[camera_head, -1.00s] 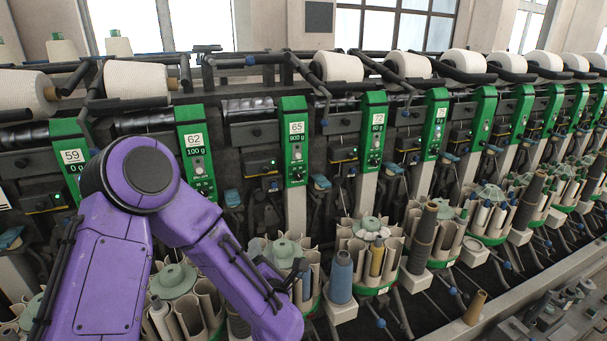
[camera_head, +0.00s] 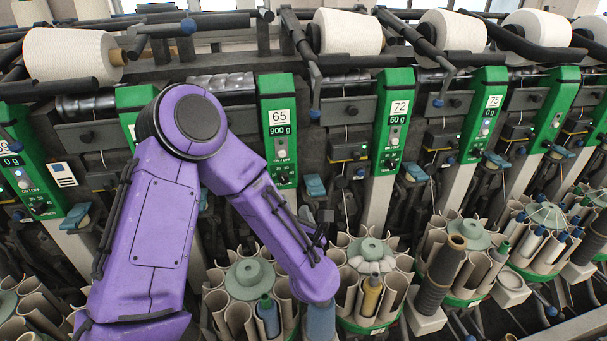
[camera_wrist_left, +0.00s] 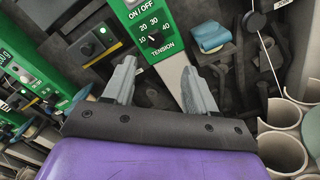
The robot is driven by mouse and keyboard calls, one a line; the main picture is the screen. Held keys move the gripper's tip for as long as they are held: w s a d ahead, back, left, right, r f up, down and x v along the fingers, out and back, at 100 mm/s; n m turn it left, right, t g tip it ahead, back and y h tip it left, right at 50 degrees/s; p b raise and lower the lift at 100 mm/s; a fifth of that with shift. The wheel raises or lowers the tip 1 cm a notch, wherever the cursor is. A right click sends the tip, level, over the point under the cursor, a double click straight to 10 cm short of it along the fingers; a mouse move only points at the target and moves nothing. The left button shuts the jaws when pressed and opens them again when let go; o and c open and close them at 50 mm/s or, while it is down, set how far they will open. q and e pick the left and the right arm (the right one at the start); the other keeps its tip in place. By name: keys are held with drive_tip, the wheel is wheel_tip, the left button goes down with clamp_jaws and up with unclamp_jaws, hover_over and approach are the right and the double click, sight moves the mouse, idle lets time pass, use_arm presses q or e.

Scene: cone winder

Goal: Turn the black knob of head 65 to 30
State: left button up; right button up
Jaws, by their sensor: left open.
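The green panel of head 65 (camera_head: 278,95) stands near the middle of the head view, its display showing 900 g. Its lower end is just right of my purple left forearm. In the left wrist view, a black knob (camera_wrist_left: 155,40) sits on a green panel above the word TENSION, with marks 10, 20, 30 and 40 around it. That panel's head number is out of view, and the knob's exact pointing is too small to read. My left gripper (camera_wrist_left: 160,78) is open and empty, its two grey fingers apart below the knob, not touching it. My right gripper is not in view.
Panel 72 (camera_head: 395,120) and panel 75 (camera_head: 483,115) stand to the right. Below are bobbin magazines (camera_head: 250,280) with tubes, close under my left arm. A blue lever (camera_wrist_left: 210,36) sits right of the knob's panel. White yarn cones (camera_head: 347,32) line the top.

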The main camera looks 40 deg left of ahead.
sight(284, 181)
use_arm(q)
drive_tip(key=p+x, duration=0.4)
drive_tip(key=x, duration=0.5)
drive_tip(key=shift+a+r, duration=0.2)
drive_tip(key=shift+a, duration=0.15)
drive_tip(key=shift+w+a, duration=0.1)
drive_tip(key=shift+a, duration=0.2)
drive_tip(key=c, duration=1.1)
